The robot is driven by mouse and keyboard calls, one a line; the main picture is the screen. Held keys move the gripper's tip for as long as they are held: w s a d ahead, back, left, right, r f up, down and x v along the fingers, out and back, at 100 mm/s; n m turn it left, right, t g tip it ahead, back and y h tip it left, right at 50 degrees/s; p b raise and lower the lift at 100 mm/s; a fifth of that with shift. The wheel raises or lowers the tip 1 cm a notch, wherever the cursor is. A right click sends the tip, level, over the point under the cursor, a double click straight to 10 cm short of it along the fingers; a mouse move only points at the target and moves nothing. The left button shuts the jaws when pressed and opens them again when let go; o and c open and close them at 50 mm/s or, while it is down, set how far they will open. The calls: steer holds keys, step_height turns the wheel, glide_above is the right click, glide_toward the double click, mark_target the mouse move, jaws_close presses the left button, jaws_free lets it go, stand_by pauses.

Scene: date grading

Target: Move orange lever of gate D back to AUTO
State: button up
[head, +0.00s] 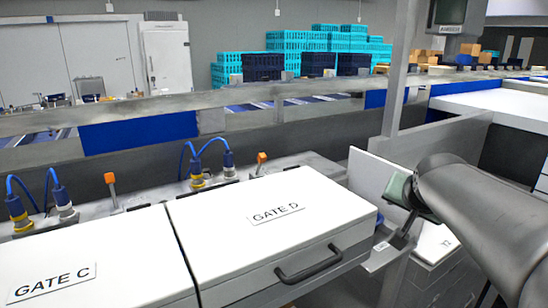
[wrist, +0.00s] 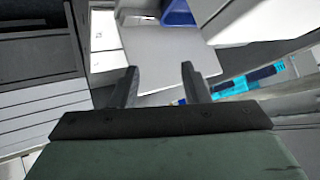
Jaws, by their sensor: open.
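A white-topped box labelled GATE D (head: 275,214) stands in the middle foreground of the head view. A small orange lever (head: 261,158) stands upright behind its lid, on the grey ledge. Its position marks cannot be read, and no AUTO label is legible. My gripper (head: 392,243) is to the right of the GATE D box, well apart from the lever and pointing down. In the wrist view my gripper (wrist: 159,70) has its two dark fingers spread with nothing held between them. No orange lever shows in the wrist view.
The GATE C box (head: 90,262) adjoins on the left, with another orange lever (head: 110,180) behind it. Blue cables with yellow connectors (head: 197,178) rise beside the GATE D lever. A black handle (head: 308,264) juts from the GATE D front. A grey post (head: 398,75) stands behind my arm.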

mark_target(263, 155)
steer(key=w+a+r+m+y, duration=0.1)
steer(key=w+a+m, duration=0.1)
steer(key=a+m, duration=0.1)
steer(key=w+a+r+m+t+y+b, duration=0.1)
steer(key=w+a+m+y, duration=0.1)
steer(key=w+a+m, duration=0.1)
steer(key=w+a+r+m+y, duration=0.1)
steer(key=w+a+m, duration=0.2)
steer(key=a+m, duration=0.1)
steer(key=shift+w+r+m+t, duration=0.1)
steer(key=shift+r+m+t, duration=0.2)
steer(key=shift+m, duration=0.4)
steer(key=w+a+r+m+y, duration=0.1)
steer(key=a+m+y, duration=0.1)
steer(key=a+m, duration=0.1)
steer(key=w+a+m+y+b, duration=0.1)
steer(key=a+m, duration=0.3)
steer(key=a, duration=0.1)
steer(key=w+a+r+m+y, duration=0.1)
steer(key=w+a+m+y, duration=0.1)
steer(key=a+m, duration=0.1)
steer(key=shift+a+r+m+y+b, duration=0.3)
steer(key=shift+a+m+b, duration=0.1)
steer(key=shift+a, duration=0.4)
steer(key=shift+w+a+r, duration=0.1)
steer(key=shift+a, duration=0.2)
steer(key=p+x, duration=0.4)
steer(key=x, duration=1.3)
steer(key=shift+r, duration=0.1)
jaws_close()
